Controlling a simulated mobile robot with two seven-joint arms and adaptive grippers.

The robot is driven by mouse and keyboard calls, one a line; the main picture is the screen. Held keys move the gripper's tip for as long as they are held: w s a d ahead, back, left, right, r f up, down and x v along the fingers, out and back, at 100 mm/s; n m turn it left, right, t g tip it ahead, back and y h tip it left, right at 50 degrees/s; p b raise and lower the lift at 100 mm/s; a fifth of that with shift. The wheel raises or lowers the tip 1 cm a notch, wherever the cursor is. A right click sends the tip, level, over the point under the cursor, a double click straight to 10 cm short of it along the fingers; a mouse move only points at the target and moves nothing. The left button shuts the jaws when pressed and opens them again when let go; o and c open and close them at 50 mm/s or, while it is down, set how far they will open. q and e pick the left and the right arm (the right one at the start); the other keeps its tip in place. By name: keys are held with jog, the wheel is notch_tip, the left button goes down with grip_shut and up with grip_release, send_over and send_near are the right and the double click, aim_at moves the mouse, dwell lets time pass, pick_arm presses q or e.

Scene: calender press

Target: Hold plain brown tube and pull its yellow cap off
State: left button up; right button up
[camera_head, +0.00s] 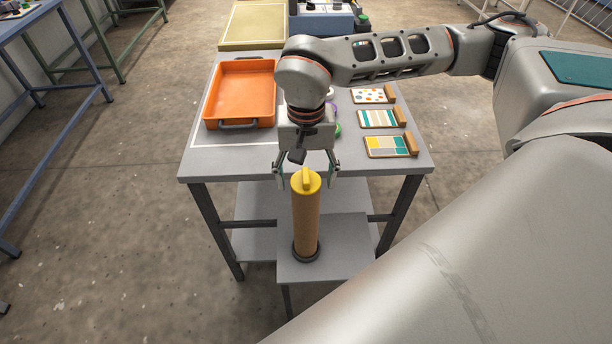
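The plain brown tube (306,226) stands upright on a small grey platform (349,245) at the front of the table, its foot in a dark ring (306,256). Its yellow cap (313,186) sits on top, with a raised yellow grip bar (306,176) across it. My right gripper (306,178) points down at the cap. Its fingers are spread to the left and right of the cap, with a visible gap on each side. I cannot tell the exact height of the fingertips against the cap. My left gripper is not in view.
A grey table (232,160) stands behind the tube. It bears an orange tray (240,88) at left and several patterned sample cards (378,118) in wooden holders at right. Purple and green items (337,130) are partly hidden behind my gripper. A blue-framed bench (70,60) stands far left.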

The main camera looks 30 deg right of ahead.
aim_at(306, 178)
notch_tip(306, 178, up, 12)
dwell(0.5)
dwell(0.5)
